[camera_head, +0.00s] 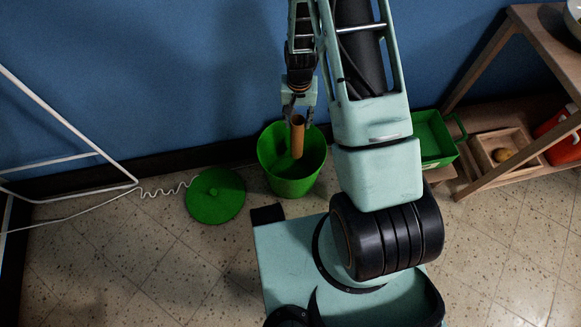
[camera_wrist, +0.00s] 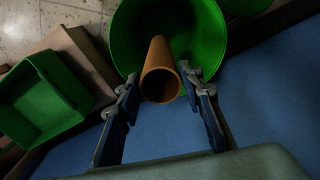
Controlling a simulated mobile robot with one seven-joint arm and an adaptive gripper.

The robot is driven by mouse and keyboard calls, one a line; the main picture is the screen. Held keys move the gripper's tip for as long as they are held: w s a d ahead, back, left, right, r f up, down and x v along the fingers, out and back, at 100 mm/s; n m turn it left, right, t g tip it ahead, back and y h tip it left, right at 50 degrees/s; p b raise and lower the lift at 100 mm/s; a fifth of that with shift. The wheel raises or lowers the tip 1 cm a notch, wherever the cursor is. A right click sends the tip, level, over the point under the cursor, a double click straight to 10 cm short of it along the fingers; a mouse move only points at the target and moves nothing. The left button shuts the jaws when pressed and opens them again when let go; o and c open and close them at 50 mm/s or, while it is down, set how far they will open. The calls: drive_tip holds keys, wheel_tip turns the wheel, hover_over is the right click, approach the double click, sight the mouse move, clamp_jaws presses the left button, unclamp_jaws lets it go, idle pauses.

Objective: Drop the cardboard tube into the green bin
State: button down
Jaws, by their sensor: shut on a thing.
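The cardboard tube (camera_head: 297,139) is brown and hollow, and hangs nearly upright. My gripper (camera_head: 298,106) is shut on its upper end. In the head view the tube overlaps the mouth of the green bin (camera_head: 291,184), an open round bucket on the floor by the blue wall. In the wrist view the tube (camera_wrist: 160,72) sits between the fingertips of my gripper (camera_wrist: 158,90), its open end facing the camera. The green bin (camera_wrist: 207,30) lies beyond it, and the tube's far end points into the bin's opening. How deep the tube reaches is hard to tell.
A round green lid (camera_head: 215,195) lies on the floor left of the bin, near a white coiled cord. A green crate (camera_head: 433,139) and a wooden shelf (camera_head: 478,62) holding a small wooden box (camera_head: 483,152) stand to the right. The blue wall is close behind the bin.

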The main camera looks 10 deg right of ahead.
wheel_tip(320, 180, down, 6)
drive_tip(key=b, duration=0.3)
drive_tip(key=shift+b, duration=0.35)
drive_tip(key=c, duration=1.2)
unclamp_jaws()
drive_tip(key=shift+c, duration=0.2)
drive_tip(key=shift+r, duration=0.1)
wheel_tip(320, 180, up, 12)
